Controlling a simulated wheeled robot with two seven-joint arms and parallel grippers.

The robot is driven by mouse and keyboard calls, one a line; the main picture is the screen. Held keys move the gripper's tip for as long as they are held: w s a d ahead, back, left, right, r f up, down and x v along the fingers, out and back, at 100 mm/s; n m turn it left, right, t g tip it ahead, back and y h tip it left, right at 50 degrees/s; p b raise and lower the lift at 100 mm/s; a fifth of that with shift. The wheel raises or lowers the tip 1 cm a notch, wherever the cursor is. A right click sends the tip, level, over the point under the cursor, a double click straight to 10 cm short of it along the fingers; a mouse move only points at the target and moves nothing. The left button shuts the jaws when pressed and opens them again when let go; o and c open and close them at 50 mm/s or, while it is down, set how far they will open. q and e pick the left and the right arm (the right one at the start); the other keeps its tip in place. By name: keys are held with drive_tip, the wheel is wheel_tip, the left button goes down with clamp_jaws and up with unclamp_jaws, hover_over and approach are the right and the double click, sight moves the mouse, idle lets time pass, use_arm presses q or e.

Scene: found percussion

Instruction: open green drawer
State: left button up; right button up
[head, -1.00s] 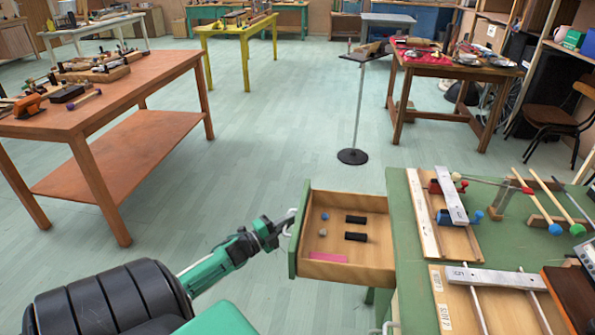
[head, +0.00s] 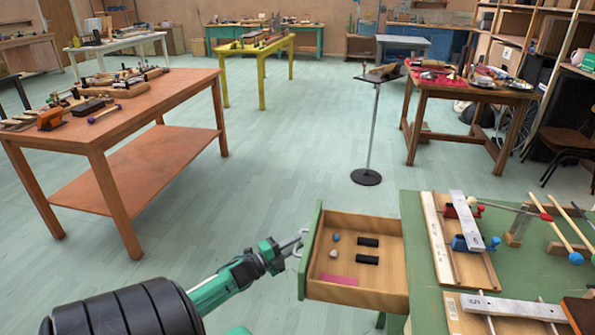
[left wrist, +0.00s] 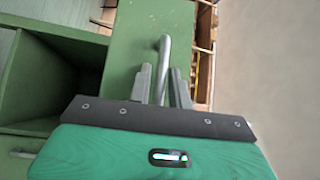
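The green drawer (head: 311,252) is pulled well out of the left side of the green table, and its wooden inside shows. Its grey handle (left wrist: 164,62) stands on the green front in the left wrist view. My left gripper (head: 288,247) is at the outer face of the drawer front, by the handle. In the left wrist view its two fingers (left wrist: 161,84) stand apart, one on each side of the handle bar, with gaps visible. My right gripper is in neither view.
Inside the drawer lie two black pieces (head: 368,242), a pink strip (head: 338,280) and small blue and pale pieces. The green table (head: 413,211) holds bars and mallets. A brown table (head: 165,98) stands left and a thin stand (head: 372,135) behind. The floor between is clear.

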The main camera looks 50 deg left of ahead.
use_arm(q)
drive_tip(key=s+a+f, duration=0.1)
drive_tip(key=s, duration=1.1)
drive_tip(key=shift+a+f, duration=0.3)
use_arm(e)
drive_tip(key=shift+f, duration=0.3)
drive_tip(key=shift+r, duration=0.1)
